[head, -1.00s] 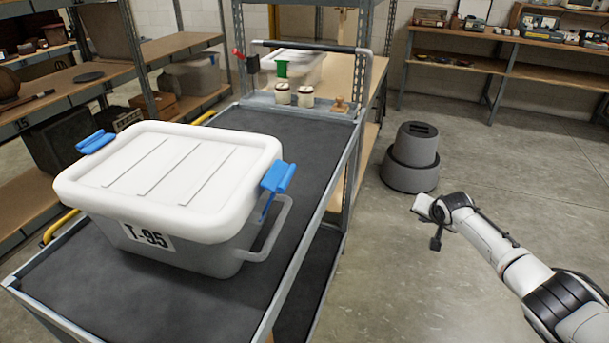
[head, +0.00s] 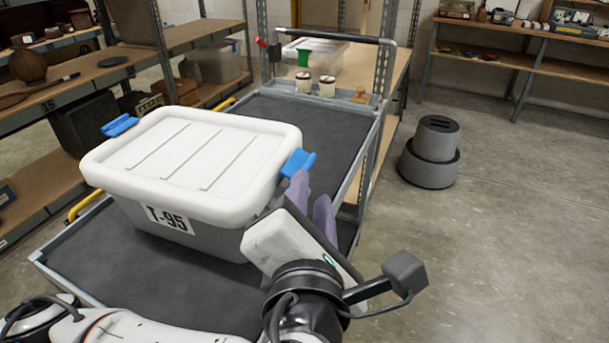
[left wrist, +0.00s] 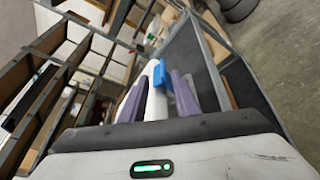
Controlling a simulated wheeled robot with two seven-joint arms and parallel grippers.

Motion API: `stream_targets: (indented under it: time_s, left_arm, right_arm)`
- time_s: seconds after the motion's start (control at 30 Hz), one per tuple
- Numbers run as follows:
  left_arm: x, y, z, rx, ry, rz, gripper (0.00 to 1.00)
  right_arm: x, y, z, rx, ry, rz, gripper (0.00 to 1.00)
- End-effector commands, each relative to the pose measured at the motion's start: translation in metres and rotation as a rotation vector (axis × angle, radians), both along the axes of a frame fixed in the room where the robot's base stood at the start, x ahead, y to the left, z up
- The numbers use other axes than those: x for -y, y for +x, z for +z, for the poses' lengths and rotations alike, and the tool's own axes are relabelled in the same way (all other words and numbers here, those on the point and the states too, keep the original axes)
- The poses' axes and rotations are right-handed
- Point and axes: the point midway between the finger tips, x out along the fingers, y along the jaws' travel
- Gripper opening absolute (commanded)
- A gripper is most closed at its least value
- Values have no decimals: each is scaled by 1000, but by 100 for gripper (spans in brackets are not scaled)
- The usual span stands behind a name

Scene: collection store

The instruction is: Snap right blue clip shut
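The right blue clip (head: 298,163) is on the right end of the white lid (head: 200,150). It stands out from the rim, tilted up and outward. My left gripper (head: 311,186) is just below and in front of this clip, its two purple fingers apart and pointing up toward it. In the left wrist view the fingers (left wrist: 160,84) stand either side of the white lid edge (left wrist: 155,102), with the blue clip (left wrist: 183,97) by the right finger. I cannot tell whether they touch. The grey tote labelled T-95 (head: 167,218) is partly hidden by my gripper. My right gripper is out of view.
The tote stands on a dark-topped cart (head: 290,118). The left blue clip (head: 120,125) also stands out. Two jars (head: 315,85) and a clear bin (head: 325,60) are behind. A grey step stool (head: 430,155) stands on the floor at right. Shelves line the left.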

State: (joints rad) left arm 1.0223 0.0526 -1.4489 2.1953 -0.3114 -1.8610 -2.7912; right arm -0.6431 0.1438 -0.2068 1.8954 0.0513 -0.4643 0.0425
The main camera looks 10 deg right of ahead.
Motion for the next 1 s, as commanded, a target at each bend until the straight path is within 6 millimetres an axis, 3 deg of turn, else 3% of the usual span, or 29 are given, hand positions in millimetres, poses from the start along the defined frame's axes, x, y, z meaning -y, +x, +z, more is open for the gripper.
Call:
stream_targets:
  time_s: [0.17,0.7,1.0]
  left_arm:
    - [-6,-5,-12,19,138,7,29]
    - [9,79,-31,18,140,8,29]
    - [12,90,-33,18,138,6,29]
  right_arm:
    - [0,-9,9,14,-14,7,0]
    - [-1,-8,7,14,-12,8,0]
    - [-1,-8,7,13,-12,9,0]
